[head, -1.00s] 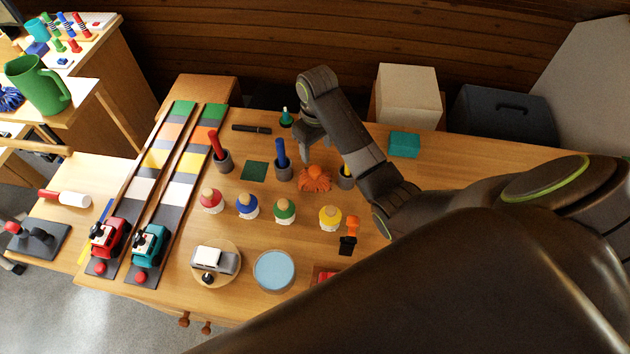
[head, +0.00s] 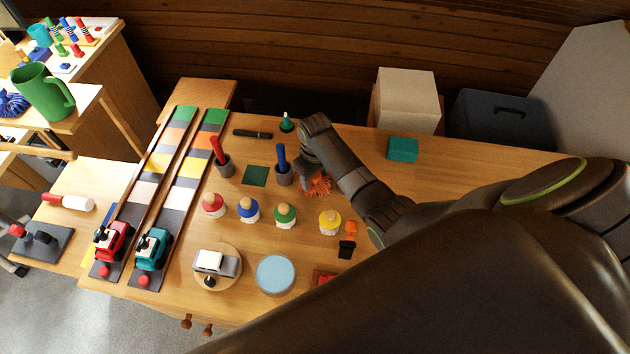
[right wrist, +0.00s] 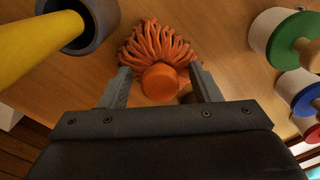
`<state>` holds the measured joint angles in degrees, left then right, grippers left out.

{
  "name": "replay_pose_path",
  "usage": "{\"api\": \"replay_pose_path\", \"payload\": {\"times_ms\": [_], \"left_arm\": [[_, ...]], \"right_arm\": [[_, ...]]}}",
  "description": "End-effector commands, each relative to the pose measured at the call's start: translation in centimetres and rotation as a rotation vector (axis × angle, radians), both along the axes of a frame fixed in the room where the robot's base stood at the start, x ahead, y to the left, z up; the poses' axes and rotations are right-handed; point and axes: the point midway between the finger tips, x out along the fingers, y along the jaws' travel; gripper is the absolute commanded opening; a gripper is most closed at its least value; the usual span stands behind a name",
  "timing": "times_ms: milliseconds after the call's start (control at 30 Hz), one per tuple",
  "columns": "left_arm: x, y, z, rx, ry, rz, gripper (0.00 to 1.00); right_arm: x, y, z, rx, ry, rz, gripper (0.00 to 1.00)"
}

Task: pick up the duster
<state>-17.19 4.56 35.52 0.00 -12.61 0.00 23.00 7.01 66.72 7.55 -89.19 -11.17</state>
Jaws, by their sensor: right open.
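The duster (head: 319,187), a tuft of orange strands, lies on the wooden table and is partly hidden by my right gripper (head: 309,170) in the head view. In the right wrist view the duster (right wrist: 157,45) spreads its strands away from the gripper, with a round orange cap nearer the palm. My right gripper (right wrist: 161,80) is open, with one finger on each side of the cap. I cannot tell whether the fingers touch it. My left gripper is not in view.
A grey cup with a yellow rod (right wrist: 60,35) stands close beside the gripper. A grey cup with a blue rod (head: 283,172) is left of the duster. Several coloured-cap figures, such as the yellow one (head: 330,221), stand in front. The table's right part is fairly clear.

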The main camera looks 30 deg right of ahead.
Motion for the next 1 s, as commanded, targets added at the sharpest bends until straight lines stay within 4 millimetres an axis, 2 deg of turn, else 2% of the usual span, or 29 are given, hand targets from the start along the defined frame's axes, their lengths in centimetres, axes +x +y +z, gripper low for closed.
{"api": "replay_pose_path", "payload": {"times_ms": [167,200,567,833,1000], "left_arm": [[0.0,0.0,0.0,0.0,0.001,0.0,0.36],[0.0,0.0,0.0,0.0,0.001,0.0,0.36],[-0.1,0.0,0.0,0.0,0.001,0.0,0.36],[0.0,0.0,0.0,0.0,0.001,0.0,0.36],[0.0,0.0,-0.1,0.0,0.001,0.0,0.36]], "right_arm": [[0.0,0.0,0.0,0.0,-0.001,0.0,0.57],[0.0,0.0,0.0,0.0,-0.001,0.0,0.54],[0.0,0.0,0.0,0.0,-0.001,0.0,0.08],[0.1,0.0,0.3,0.0,-0.002,0.0,0.08],[0.1,0.0,2.1,0.0,-0.004,0.0,0.08]]}}
